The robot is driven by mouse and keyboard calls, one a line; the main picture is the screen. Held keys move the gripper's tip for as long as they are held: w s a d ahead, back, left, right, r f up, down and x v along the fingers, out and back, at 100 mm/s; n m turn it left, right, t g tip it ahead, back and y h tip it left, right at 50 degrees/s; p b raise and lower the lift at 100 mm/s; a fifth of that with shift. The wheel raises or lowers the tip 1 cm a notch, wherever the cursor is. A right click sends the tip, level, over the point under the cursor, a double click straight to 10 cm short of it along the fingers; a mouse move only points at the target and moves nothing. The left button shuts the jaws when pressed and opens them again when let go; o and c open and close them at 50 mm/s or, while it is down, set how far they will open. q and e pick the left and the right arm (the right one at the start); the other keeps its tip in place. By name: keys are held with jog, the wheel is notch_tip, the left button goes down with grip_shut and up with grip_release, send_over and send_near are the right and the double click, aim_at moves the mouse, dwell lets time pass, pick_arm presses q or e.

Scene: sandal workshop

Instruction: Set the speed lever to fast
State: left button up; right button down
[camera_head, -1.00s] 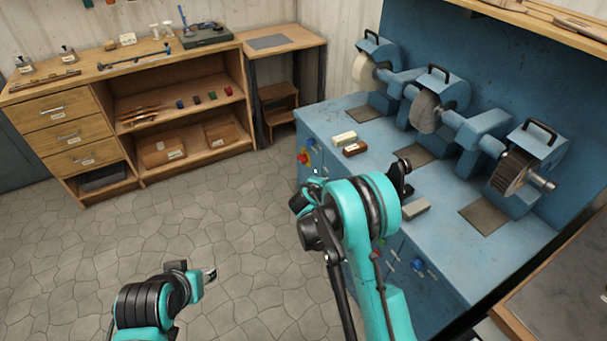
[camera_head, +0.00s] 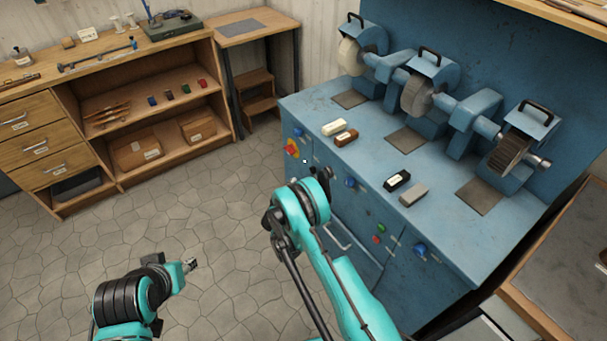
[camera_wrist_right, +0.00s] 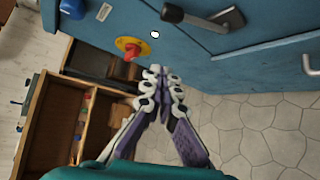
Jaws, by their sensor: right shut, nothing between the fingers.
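A dark lever (camera_wrist_right: 200,18) with a rounded black end juts from the blue cabinet front at the top of the right wrist view. I cannot make out its setting or any scale. My right gripper (camera_wrist_right: 162,80) is shut and empty. Its fingertips show below the lever, apart from it, just under a red knob on a yellow plate. In the head view my right wrist is at the cabinet front and its fingers are hidden. My left gripper (camera_head: 190,265) is over the floor at lower left; its finger gap is too small to judge.
The red knob (camera_wrist_right: 130,48) is close to my right fingertips. A blue knob (camera_head: 350,183), green and red buttons (camera_head: 379,233) and a bar handle (camera_head: 338,236) are also on the cabinet front. Grinding wheels (camera_head: 417,95) stand above. The floor at left is clear.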

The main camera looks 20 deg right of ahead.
jog(key=b+x, duration=0.4)
jog(key=x, duration=0.7)
pick_arm(q)
notch_tip(320, 180, down, 5)
jog(key=shift+r+b, duration=0.15)
jog(key=shift+b, duration=0.15)
pick_arm(e)
jog(key=s+d+r, duration=0.2)
jog(key=s, duration=0.1)
jog(key=shift+d+r, duration=0.1)
jog(key=shift+d, duration=0.1)
